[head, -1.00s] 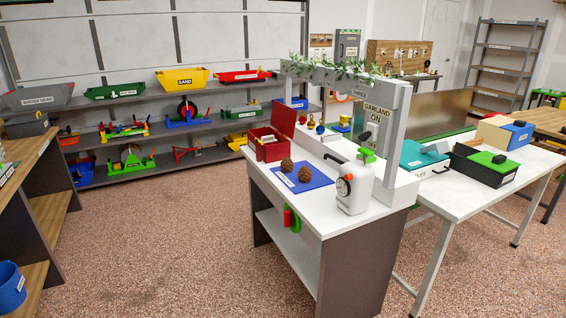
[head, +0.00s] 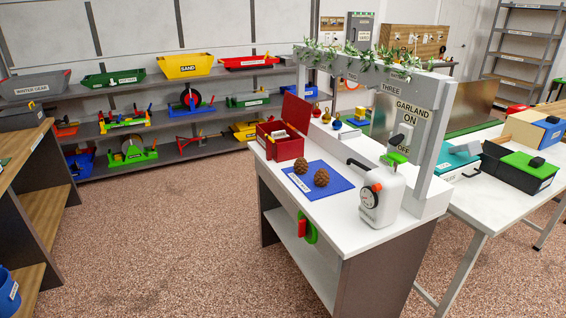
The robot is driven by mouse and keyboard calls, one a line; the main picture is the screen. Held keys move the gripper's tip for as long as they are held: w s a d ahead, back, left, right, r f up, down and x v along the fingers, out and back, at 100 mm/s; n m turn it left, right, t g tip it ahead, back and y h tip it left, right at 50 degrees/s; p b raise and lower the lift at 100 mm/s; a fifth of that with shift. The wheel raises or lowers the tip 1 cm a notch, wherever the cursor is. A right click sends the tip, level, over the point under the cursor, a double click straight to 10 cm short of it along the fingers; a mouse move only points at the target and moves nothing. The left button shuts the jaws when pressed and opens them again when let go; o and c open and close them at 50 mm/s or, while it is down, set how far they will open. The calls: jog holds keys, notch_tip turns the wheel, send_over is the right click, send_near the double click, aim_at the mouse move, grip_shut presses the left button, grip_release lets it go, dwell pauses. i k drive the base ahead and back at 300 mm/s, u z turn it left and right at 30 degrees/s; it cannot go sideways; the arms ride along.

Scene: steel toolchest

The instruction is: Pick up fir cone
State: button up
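Two brown fir cones lie close together on a blue mat (head: 330,190) on the white-topped workbench (head: 372,236). One fir cone (head: 301,166) is at the back left, the other fir cone (head: 321,178) at the front right. The mat has a white label on its left edge. My gripper is not in view.
An open red box (head: 281,146) stands behind the mat. A white canister (head: 381,198) with a dial stands right of it. A grey frame (head: 437,135) with garland rises along the bench's far side. The floor (head: 175,235) in front is clear.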

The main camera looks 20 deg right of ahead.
aim_at(301, 167)
jog(key=u, duration=0.65)
jog(key=i, duration=1)
jog(key=u, duration=0.45)
